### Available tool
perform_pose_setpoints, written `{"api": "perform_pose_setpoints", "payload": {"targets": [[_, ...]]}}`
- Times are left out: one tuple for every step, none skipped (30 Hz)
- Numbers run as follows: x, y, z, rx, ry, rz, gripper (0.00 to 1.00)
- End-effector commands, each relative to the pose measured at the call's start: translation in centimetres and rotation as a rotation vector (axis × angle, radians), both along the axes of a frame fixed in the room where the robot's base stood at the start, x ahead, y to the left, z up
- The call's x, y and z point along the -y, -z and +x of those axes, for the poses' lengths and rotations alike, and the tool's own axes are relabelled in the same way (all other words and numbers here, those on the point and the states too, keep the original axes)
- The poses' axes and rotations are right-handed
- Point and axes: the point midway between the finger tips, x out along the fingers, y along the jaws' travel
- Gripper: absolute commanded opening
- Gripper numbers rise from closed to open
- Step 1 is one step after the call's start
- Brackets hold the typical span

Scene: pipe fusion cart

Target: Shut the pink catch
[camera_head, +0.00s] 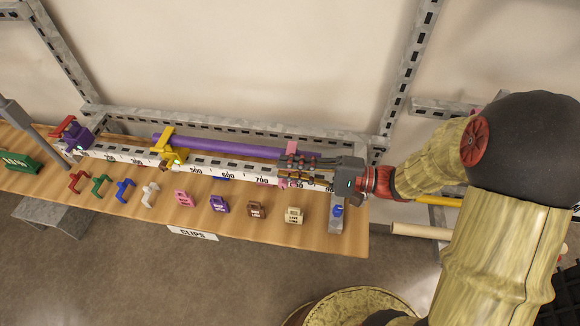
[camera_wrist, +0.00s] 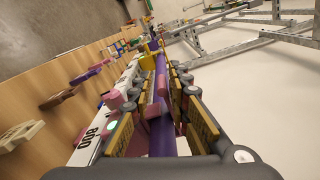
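The pink catch (camera_head: 292,146) is near the right end of the white numbered rail, with a pink part standing up behind my gripper. In the wrist view a pink piece of it (camera_wrist: 153,110) lies across the purple pipe (camera_wrist: 160,138), between my fingers. My gripper (camera_head: 287,170) reaches in from the right, low over the rail. In the wrist view its two fingers (camera_wrist: 155,92) are apart, one on each side of the purple pipe. I cannot tell whether either finger touches the catch. My fingers hide part of the catch in the head view.
A yellow catch (camera_head: 170,148) and a purple catch with a red lever (camera_head: 72,133) sit farther left on the rail. Several coloured clips and tags lie along the wooden shelf (camera_head: 340,243) in front. A grey metal frame (camera_head: 230,125) runs behind.

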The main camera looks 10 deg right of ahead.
Motion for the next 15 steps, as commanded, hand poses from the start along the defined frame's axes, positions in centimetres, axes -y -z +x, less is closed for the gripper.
{"api": "perform_pose_setpoints", "payload": {"targets": [[0.02, 0.34, 0.04, -0.005, 0.003, -0.004, 0.17], [0.03, 0.32, 0.05, -0.005, 0.003, -0.004, 0.18], [0.03, 0.29, 0.05, -0.004, 0.003, -0.003, 0.2], [0.03, 0.27, 0.06, -0.003, 0.003, -0.003, 0.22], [0.03, 0.24, 0.06, -0.003, 0.003, -0.003, 0.24], [0.02, 0.2, 0.07, -0.002, 0.003, -0.004, 0.26], [0.02, 0.17, 0.08, -0.001, 0.002, -0.003, 0.28], [0.02, 0.14, 0.08, -0.001, 0.002, -0.003, 0.28], [0.02, 0.1, 0.07, 0.0, 0.002, -0.003, 0.28], [0.02, 0.08, 0.08, 0.0, 0.001, -0.003, 0.28], [0.02, 0.06, 0.07, 0.001, 0.002, -0.002, 0.28], [0.01, 0.03, 0.08, 0.001, 0.002, -0.002, 0.28], [0.02, 0.02, 0.08, 0.001, 0.002, -0.002, 0.28], [0.01, -0.01, 0.08, 0.002, 0.002, -0.002, 0.28], [0.03, -0.02, 0.07, 0.002, 0.001, -0.002, 0.28]]}}
